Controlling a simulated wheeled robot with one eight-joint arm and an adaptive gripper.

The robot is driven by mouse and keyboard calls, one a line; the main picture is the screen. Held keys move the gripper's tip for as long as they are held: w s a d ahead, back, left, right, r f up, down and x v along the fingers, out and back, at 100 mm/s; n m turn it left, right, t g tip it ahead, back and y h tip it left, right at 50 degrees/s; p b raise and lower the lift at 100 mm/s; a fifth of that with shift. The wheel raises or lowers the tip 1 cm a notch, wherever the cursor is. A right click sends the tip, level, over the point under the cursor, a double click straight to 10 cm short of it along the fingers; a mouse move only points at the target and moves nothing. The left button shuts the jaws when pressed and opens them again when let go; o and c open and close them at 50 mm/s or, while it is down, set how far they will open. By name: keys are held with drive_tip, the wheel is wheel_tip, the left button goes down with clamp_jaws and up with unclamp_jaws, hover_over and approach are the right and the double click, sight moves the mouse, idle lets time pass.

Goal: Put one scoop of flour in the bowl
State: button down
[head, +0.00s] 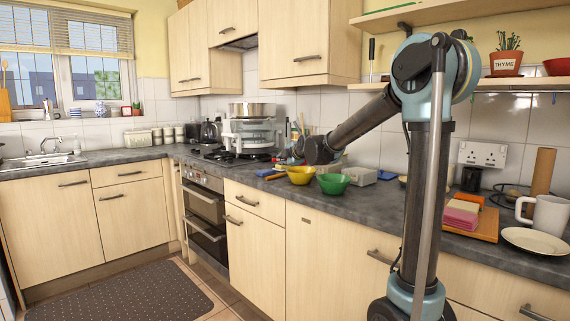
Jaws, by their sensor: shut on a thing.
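My gripper (284,161) is at the far end of my arm, low over the counter just behind and left of a yellow bowl (301,177). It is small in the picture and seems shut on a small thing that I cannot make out. A green bowl (333,185) stands to the right of the yellow one, near the counter's front edge. I cannot see what either bowl holds. I cannot pick out flour or a scoop for certain.
The hob with a stacked steamer (250,130) is left of the bowls. My arm crosses the counter. A chopping board (487,228), a plate (536,242) and a mug (549,215) are at right. Shelves hang above.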

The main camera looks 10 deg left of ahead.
drive_tip(key=r+g+h, duration=0.1)
drive_tip(key=g+h, duration=0.1)
drive_tip(key=g, duration=0.2)
drive_tip(key=r+g+h, duration=0.1)
drive_tip(key=g+h, duration=0.1)
drive_tip(key=g, duration=0.2)
drive_tip(key=r+g+h, duration=0.2)
drive_tip(key=g, duration=0.2)
drive_tip(key=shift+w+a+n, duration=0.15)
drive_tip(key=shift+w+n, duration=0.2)
drive_tip(key=shift+n, duration=0.05)
idle(0.4)
